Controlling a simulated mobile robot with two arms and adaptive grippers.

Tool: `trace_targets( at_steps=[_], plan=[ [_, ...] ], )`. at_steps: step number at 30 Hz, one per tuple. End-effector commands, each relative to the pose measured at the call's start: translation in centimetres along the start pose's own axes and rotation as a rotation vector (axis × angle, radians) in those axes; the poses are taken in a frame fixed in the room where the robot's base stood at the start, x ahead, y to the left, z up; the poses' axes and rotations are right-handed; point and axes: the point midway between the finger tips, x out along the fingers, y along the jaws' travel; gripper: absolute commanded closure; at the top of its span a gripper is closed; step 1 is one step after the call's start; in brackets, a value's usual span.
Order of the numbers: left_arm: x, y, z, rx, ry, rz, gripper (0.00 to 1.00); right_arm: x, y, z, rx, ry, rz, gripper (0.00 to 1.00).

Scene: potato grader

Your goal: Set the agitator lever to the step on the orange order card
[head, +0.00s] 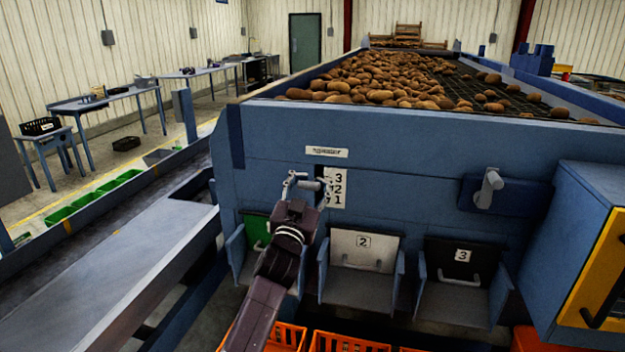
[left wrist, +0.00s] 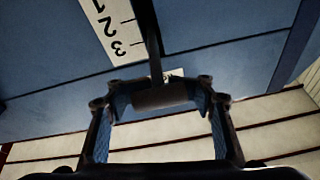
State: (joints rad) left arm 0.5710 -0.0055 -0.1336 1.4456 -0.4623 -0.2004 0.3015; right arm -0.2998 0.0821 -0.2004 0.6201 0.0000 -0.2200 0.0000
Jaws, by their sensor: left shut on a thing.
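My left gripper (head: 298,184) reaches up to the front of the blue grader, just left of the white scale plate (head: 338,188) marked 3, 2, 1 from top to bottom. In the left wrist view the gripper (left wrist: 162,98) is shut on the dark cylindrical handle of the agitator lever (left wrist: 160,96). The lever's rod runs beside the scale plate (left wrist: 112,30), which appears turned over there. The gripper hides most of the lever in the head view, so its exact step cannot be told. I cannot make out an orange order card. My right gripper is out of view.
Below the lever are chutes with a green flap (head: 256,229), a white flap 2 (head: 363,248) and a black flap 3 (head: 455,262). A grey handle (head: 488,188) sits to the right. Orange crates (head: 345,343) stand below; a conveyor (head: 110,255) runs at left.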

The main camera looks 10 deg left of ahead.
Motion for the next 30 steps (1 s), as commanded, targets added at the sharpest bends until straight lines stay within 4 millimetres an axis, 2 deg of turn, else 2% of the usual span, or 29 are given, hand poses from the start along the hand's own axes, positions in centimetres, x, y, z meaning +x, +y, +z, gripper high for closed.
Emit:
trace_targets(
  at_steps=[2,3,11,23,26,30],
  plan=[
    [0.1,-0.1,-0.7,-0.004,0.013,0.0,1.0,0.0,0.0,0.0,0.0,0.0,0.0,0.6],
    [0.1,-0.1,-0.7,-0.004,0.013,0.0,0.62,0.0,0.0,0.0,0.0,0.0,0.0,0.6],
    [0.0,0.0,-0.3,-0.002,0.006,0.0,0.34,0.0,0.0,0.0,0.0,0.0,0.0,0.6],
    [-0.6,0.0,0.1,-0.001,0.0,0.0,0.32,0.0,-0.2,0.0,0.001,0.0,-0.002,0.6],
    [-1.7,0.0,0.1,-0.001,0.0,0.0,0.32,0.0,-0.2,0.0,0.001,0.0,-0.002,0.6],
    [-4.2,0.1,0.1,0.0,0.0,0.001,0.32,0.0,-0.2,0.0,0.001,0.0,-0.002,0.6]
  ],
)
